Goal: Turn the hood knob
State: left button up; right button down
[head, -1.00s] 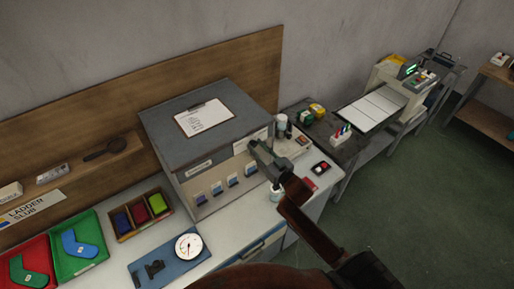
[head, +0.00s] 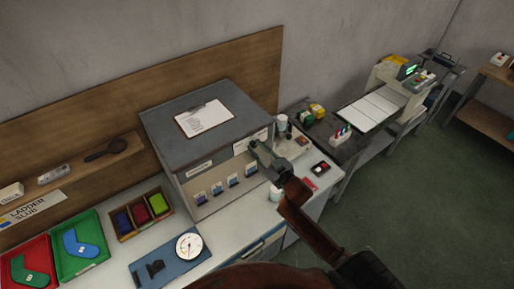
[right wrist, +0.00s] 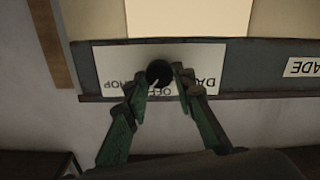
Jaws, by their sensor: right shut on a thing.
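The hood is a grey box (head: 200,113) on the white bench, with a sloped, lighter front. Its black round knob (right wrist: 159,73) sits on a white label plate at the right end of the front upper edge; the label reads upside down in the right wrist view. My right gripper (head: 256,147) is at that end of the hood. In the right wrist view, its green fingers (right wrist: 161,80) are shut on the knob, one on each side. The knob is hidden by the gripper in the head view. My left gripper is not in view.
A clipboard (head: 203,117) lies on the hood. Blue-marked cards (head: 233,181) line its front. A dial gauge (head: 188,246), a divided tray (head: 139,215) and green and red trays stand left on the bench.

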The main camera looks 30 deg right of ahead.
jog(key=n, duration=0.3)
jog(key=shift+n, duration=0.3)
jog(key=shift+a+n+p, duration=0.1)
jog(key=shift+n+p, duration=0.2)
jog(key=shift+n, duration=1.4)
jog(key=c, duration=1.6)
grip_release()
jog(key=shift+s, duration=0.15)
jog(key=s, duration=0.7)
jog(key=s+d, duration=0.1)
jog(key=s, duration=0.3)
jog(key=shift+s, duration=0.35)
